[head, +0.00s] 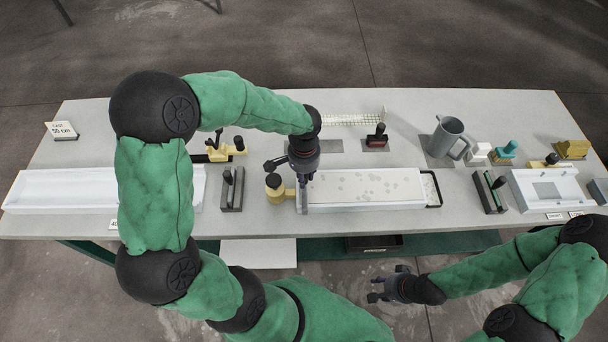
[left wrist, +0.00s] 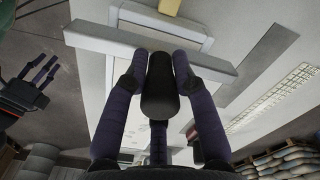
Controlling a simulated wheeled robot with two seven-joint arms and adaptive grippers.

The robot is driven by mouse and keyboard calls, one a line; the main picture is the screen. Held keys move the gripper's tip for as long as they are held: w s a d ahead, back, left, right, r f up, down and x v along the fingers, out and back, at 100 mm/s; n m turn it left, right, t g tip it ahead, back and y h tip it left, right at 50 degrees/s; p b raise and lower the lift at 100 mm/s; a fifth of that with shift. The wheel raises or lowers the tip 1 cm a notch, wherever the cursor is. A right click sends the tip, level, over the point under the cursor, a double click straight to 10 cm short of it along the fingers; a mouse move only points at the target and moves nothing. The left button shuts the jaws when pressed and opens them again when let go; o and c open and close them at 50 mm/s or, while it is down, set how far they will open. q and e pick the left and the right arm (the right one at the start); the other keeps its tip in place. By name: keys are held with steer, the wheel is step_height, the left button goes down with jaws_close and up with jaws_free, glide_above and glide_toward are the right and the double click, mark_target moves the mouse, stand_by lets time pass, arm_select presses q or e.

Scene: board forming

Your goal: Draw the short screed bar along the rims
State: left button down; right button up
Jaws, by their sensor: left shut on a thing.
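The short screed bar (head: 304,200) is a grey bar with an upright black handle. My left gripper (head: 304,180) is shut on that handle, at the left end of the mould. In the left wrist view the bar (left wrist: 110,45) runs crosswise beyond the black handle (left wrist: 160,88), which sits between the fingers. The long white mould (head: 370,207) has raised rims and holds a pale fill (head: 375,186) with darker grey patches. The bar lies across the mould; whether it touches both rims I cannot tell. My right gripper (head: 384,288) is open and empty, in front of the table.
A yellow block with a black knob (head: 275,187) stands at the mould's left end. A black-edged tray (head: 432,190) is at its right end. A grey jug (head: 447,138) stands behind right. A long white trough (head: 70,188) and a black-handled tool (head: 232,190) are left.

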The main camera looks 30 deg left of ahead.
arm_select(q)
steer(key=shift+f+b, duration=0.45)
steer(key=shift+f, duration=0.15)
arm_select(e)
steer(key=shift+f, duration=0.45)
arm_select(q)
steer(key=shift+w, duration=0.1)
